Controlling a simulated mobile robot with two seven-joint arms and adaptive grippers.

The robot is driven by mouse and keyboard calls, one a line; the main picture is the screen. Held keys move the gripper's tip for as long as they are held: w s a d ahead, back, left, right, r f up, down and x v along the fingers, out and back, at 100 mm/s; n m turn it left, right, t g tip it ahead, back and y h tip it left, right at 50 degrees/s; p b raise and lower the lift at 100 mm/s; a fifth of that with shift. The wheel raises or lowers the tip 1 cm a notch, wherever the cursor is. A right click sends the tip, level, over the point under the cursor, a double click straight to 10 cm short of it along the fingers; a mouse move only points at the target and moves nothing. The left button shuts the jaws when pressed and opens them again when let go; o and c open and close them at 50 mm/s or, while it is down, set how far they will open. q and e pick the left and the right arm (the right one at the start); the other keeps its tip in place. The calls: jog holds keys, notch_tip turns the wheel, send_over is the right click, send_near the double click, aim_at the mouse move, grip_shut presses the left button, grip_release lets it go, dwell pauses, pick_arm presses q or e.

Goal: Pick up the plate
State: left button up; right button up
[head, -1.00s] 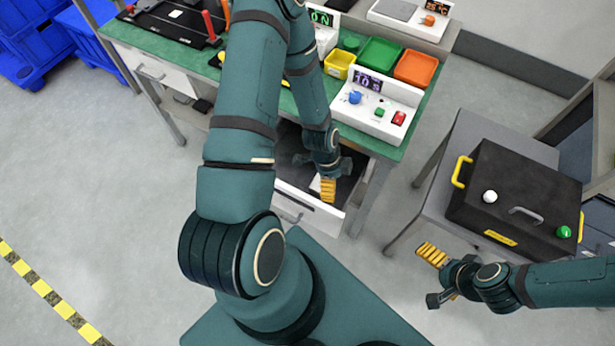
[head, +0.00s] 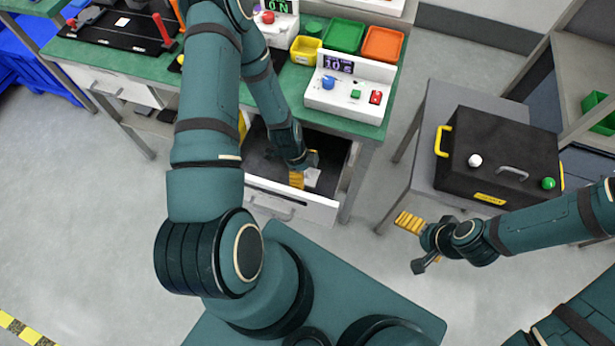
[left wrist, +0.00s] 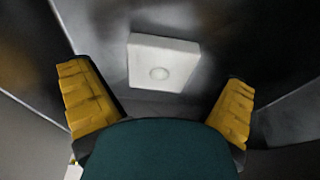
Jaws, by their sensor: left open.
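The plate (left wrist: 163,62) is a small white square block with a round mark on its face. In the left wrist view it lies on the dark floor of the drawer, ahead of and between my fingers, apart from both. In the head view the plate (head: 312,177) shows partly beside my left gripper. My left gripper (head: 303,174) is inside the open drawer (head: 290,205). Its yellow fingers (left wrist: 160,105) are spread wide with nothing between them. My right gripper (head: 412,245) is over the floor in front of the grey side table; its finger gap is not clear.
The drawer's walls stand close around my left gripper. The green worktop (head: 215,75) overhangs behind, with a white control box (head: 350,85) and coloured bins (head: 343,37). A black case (head: 500,150) sits on the grey table (head: 425,140) to the right.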

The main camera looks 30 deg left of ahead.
pick_arm(q)
jog(key=shift+d+f, duration=0.15)
jog(key=shift+f, duration=0.45)
jog(key=c, duration=1.3)
